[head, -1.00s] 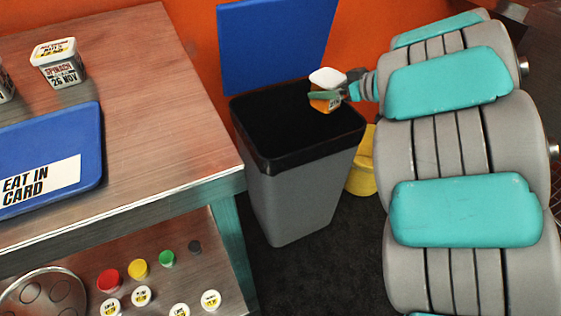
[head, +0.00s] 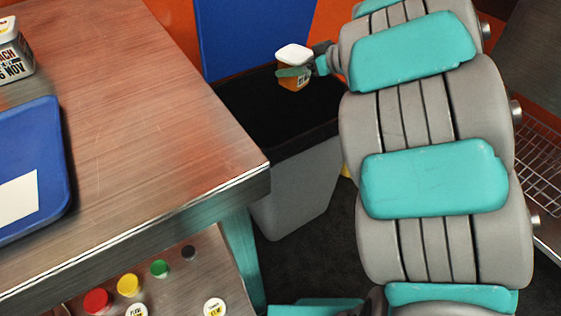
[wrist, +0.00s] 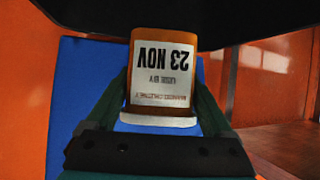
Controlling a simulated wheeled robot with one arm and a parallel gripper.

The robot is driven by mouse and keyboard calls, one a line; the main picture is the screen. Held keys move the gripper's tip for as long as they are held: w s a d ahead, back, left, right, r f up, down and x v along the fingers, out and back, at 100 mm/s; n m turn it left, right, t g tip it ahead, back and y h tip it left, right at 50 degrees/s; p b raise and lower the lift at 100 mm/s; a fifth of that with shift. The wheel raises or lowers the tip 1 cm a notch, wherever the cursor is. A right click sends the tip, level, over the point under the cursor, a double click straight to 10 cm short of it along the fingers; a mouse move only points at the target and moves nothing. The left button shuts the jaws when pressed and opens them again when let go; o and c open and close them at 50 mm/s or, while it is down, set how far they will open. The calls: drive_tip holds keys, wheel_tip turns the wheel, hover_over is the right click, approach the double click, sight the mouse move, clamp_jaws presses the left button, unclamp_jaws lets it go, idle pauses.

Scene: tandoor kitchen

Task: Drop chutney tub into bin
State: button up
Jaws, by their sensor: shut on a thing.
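The chutney tub (head: 293,72) is orange with a white lid and a white label. In the wrist view the tub (wrist: 161,75) appears upside down, its label reading "23 NOV". My gripper (head: 294,74) is shut on the tub, one finger on each side, and it also shows in the wrist view (wrist: 161,95). The bin (head: 300,190) is grey with a black rim and a dark opening. In the head view the tub appears over the far part of the opening; its exact height above the rim is hard to tell. My arm hides the bin's right side.
A steel table (head: 150,120) stands left of the bin, its corner overlapping the bin in view. It holds a blue tray (head: 55,165) and a labelled tub (head: 14,58). A blue panel (head: 250,35) is behind the bin. A wire rack (head: 540,160) is at right.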

drive_tip(key=shift+f+b, duration=1.35)
drive_tip(key=shift+b, duration=0.2)
drive_tip(key=o, duration=1.5)
drive_tip(key=p+v, duration=0.1)
drive_tip(key=v, duration=0.7)
drive_tip(key=shift+w, duration=0.1)
